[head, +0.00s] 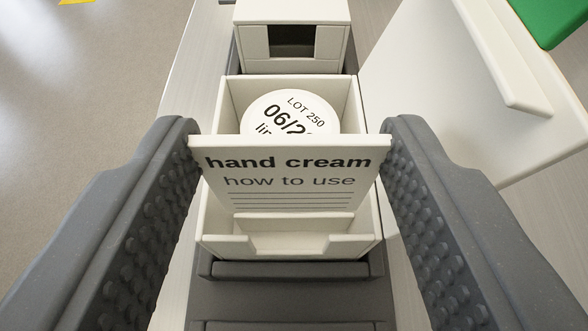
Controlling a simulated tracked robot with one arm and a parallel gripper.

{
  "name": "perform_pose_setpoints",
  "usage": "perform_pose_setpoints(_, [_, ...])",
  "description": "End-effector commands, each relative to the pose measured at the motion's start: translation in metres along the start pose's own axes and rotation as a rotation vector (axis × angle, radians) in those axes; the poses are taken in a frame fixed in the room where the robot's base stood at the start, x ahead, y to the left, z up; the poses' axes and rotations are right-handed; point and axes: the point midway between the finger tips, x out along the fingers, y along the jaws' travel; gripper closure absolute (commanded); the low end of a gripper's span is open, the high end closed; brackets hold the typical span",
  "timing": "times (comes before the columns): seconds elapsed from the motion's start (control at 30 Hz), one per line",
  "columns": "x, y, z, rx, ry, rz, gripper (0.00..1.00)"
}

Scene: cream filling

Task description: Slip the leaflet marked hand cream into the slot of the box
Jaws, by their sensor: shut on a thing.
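The leaflet (289,181) is a white card with "hand cream how to use" in dark print. My gripper (291,140) is shut on its left and right edges and holds it upright, facing me. The leaflet is in front of part of the white box (228,102). A round white lid (290,110) with "LOT 250" and a date shows inside the box behind the leaflet. A low white divider (293,225) stands near the box's front, at the leaflet's lower edge. Whether that edge is in the slot or above it, I cannot tell.
The box stands on a dark grey track (290,299). A second white box (293,14) with a dark opening stands behind it. A white panel (440,90) with a raised bar is at the right, with a green object (560,18) beyond. Grey floor is at the left.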

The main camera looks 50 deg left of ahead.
Motion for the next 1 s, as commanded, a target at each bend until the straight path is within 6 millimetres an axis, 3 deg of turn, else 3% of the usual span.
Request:
perform_pose_setpoints(0.23, [0.002, 0.000, 0.004, 0.001, 0.000, 0.000, 0.71])
perform_pose_setpoints(0.27, [0.002, 0.000, 0.004, 0.001, 0.000, 0.000, 0.45])
perform_pose_setpoints(0.3, [0.002, 0.000, 0.004, 0.001, 0.000, 0.000, 0.41])
perform_pose_setpoints(0.6, [0.002, -0.001, 0.003, 0.000, -0.001, 0.000, 0.41])
perform_pose_setpoints(0.77, [-0.003, 0.000, -0.009, -0.001, 0.002, 0.001, 0.41])
perform_pose_setpoints(1.0, [-0.052, 0.001, -0.009, 0.001, 0.000, 0.003, 0.41])
